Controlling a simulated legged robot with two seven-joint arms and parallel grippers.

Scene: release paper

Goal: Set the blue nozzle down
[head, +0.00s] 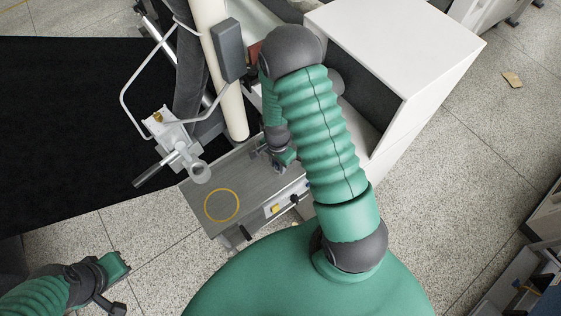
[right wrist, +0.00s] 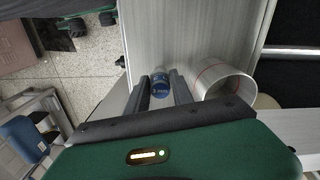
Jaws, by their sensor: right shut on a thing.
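The blue nozzle (right wrist: 160,86) shows in the right wrist view between the two dark fingers of my right gripper (right wrist: 160,78), which is shut on it. In the head view my right gripper (head: 268,154) is over the far part of a grey table (head: 215,183), beside the end of a pale tube. My arm hides much of it there, and I cannot make out the nozzle. Whether the nozzle touches the table is unclear. My left gripper (head: 117,285) is at the lower left over the floor, away from the table; its jaw opening is unclear.
A yellow ring (head: 222,205) marks a clear part of the table. The pale tube (head: 225,75) and a metal bracket (head: 175,140) are on the far side. A white open box (head: 405,60) stands right.

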